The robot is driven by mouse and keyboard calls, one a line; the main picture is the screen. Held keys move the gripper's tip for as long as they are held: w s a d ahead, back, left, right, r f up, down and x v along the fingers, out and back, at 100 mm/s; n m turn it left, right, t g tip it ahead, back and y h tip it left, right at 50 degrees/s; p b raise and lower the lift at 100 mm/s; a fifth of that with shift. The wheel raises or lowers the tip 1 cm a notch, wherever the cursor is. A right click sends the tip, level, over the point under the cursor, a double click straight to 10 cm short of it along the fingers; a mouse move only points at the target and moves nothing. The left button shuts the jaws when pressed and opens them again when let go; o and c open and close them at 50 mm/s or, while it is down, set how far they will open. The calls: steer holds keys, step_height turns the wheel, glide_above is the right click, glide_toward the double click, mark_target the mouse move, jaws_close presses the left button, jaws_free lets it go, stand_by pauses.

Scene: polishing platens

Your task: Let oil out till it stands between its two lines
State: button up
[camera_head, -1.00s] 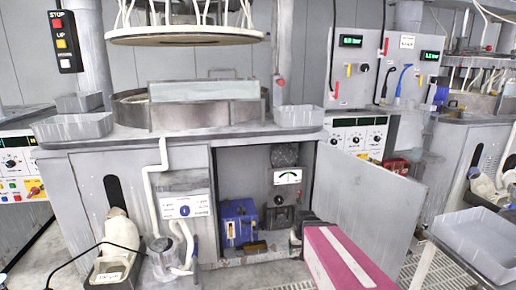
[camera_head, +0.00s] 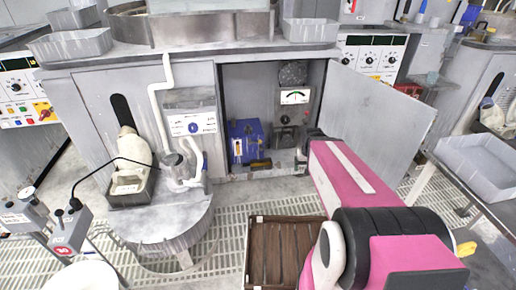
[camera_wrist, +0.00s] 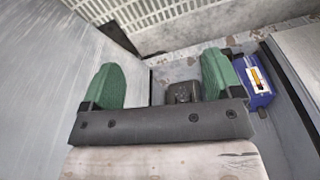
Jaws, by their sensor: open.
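A blue box (camera_head: 246,141) stands inside the open cabinet, with a small pale upright gauge on its front. In the wrist view the blue box (camera_wrist: 262,88) is at the right, and its gauge (camera_wrist: 257,80) shows white and orange-yellow parts. I cannot make out the two lines or the level surely. My gripper (camera_wrist: 160,86) is open, its green fingertips wide apart, with nothing held. It is left of the blue box in that view, apart from it. A dark block (camera_wrist: 183,92) shows beyond and between the fingers. In the head view my arm hides most of my gripper.
The cabinet door (camera_head: 375,115) stands open at the right, close to my arm. A dial panel (camera_head: 294,97) is inside the cabinet. A brown slatted crate (camera_head: 278,248) lies on the floor grating. A grey tray (camera_head: 482,160) stands at the right.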

steer(key=w+a+f+t, duration=0.35)
steer(key=w+f, duration=0.25)
steer(key=w, duration=0.5)
steer(key=w+a+f+t, duration=0.2)
steer(key=w+f+t, duration=0.4)
steer(key=w, duration=0.5)
steer(key=n+t+y, duration=0.3)
steer(key=t+y, duration=0.2)
steer(key=t, duration=0.2)
glide_toward(265, 148)
steer(key=x, duration=0.7)
steer(key=d+x, duration=0.1)
steer(key=x, duration=0.2)
steer(key=shift+w+a+r, duration=0.1)
steer(key=shift+w+r, duration=0.2)
steer(key=shift+r, duration=0.1)
